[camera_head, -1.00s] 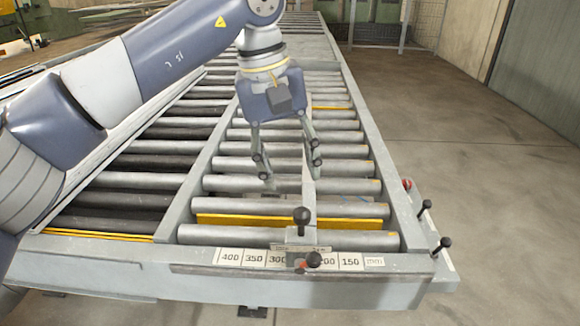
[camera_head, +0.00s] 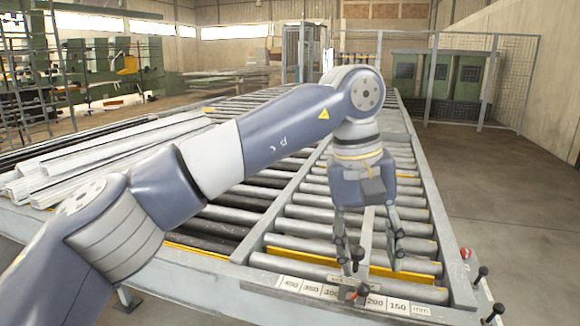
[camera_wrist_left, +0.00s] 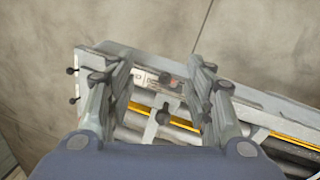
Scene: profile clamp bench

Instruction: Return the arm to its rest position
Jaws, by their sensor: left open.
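My left gripper (camera_head: 369,262) is open and empty, pointing down above the front end of the roller bench (camera_head: 450,268). Its arm comes in from the left and bends down at the wrist. In the left wrist view the two fingers (camera_wrist_left: 162,82) stand apart, with the bench's front edge and a dark clamp knob (camera_wrist_left: 163,118) seen between them. The black-knobbed clamp handle (camera_head: 357,254) on the scale strip (camera_head: 330,291) is right by the fingers in the head view; I cannot tell the exact gap. My right gripper does not show.
Long pale profiles (camera_head: 110,150) lie on the bench's left side. Black knobs (camera_head: 483,271) and a red button (camera_head: 465,253) stick out at its front right corner. Open concrete floor (camera_head: 490,190) lies to the right. A mesh fence (camera_head: 460,80) and green cabinets (camera_head: 440,78) stand behind.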

